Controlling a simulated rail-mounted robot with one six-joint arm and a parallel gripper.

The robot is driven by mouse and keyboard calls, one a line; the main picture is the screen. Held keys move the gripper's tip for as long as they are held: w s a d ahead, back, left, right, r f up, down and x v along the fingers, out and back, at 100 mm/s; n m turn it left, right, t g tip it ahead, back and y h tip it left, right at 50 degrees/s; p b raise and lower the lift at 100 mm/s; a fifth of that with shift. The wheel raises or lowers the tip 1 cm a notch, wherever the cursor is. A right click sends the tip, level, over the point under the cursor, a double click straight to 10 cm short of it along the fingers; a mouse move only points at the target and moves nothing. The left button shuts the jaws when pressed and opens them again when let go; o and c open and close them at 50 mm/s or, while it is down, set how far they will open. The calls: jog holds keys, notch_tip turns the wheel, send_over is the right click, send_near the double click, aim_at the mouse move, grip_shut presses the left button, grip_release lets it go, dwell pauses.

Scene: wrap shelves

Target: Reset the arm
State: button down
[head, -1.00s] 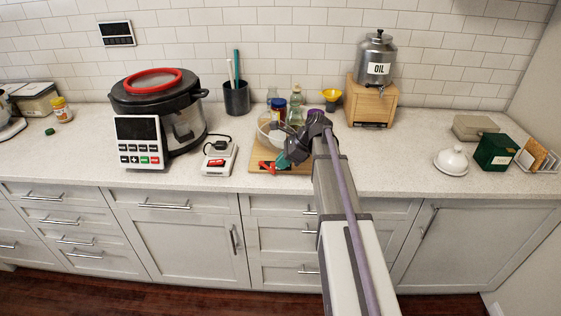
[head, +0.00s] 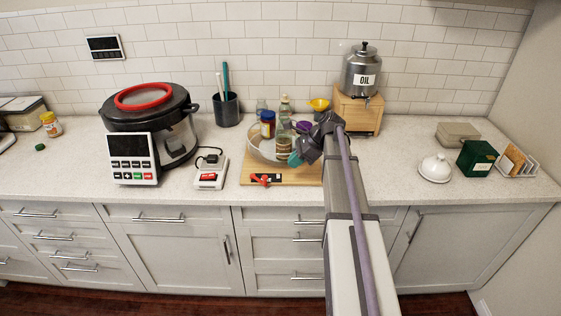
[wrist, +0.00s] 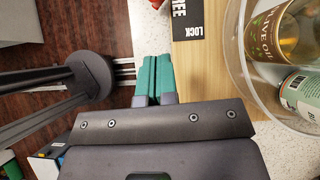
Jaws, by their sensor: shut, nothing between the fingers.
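My gripper (head: 296,159) hangs over the front right part of the wooden board, in front of the clear bowl as the head view sees it. In the wrist view its two teal fingers (wrist: 153,78) lie side by side, shut with nothing between them. They point past the board's edge. My arm reaches up from the bottom of the head view and hides part of the counter behind it.
The wooden board (head: 300,177) carries the clear bowl (head: 255,149) with bottles in it, and a red and black tool (head: 264,179). A scale (head: 211,172) and a large cooker (head: 150,112) stand left. An oil dispenser (head: 361,72) stands behind right. Counter right of my arm is partly clear.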

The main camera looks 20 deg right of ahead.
jog(key=p+v, duration=0.2)
jog(key=v, duration=0.2)
jog(key=shift+s+d+r, duration=0.15)
jog(key=shift+d+r, duration=0.1)
jog(key=s+a+f+n+g+h, duration=0.1)
jog(key=s+a+f+n+h, duration=0.1)
jog(key=s+a+n, duration=0.7)
jog(key=s+a+f+n+g+h, duration=0.1)
jog(key=s+a+n+h, duration=0.4)
jog(key=s+a+n, duration=0.5)
jog(key=a+n+g, duration=0.1)
jog(key=a+n, duration=0.2)
jog(key=a, duration=0.2)
jog(key=shift+f, duration=0.4)
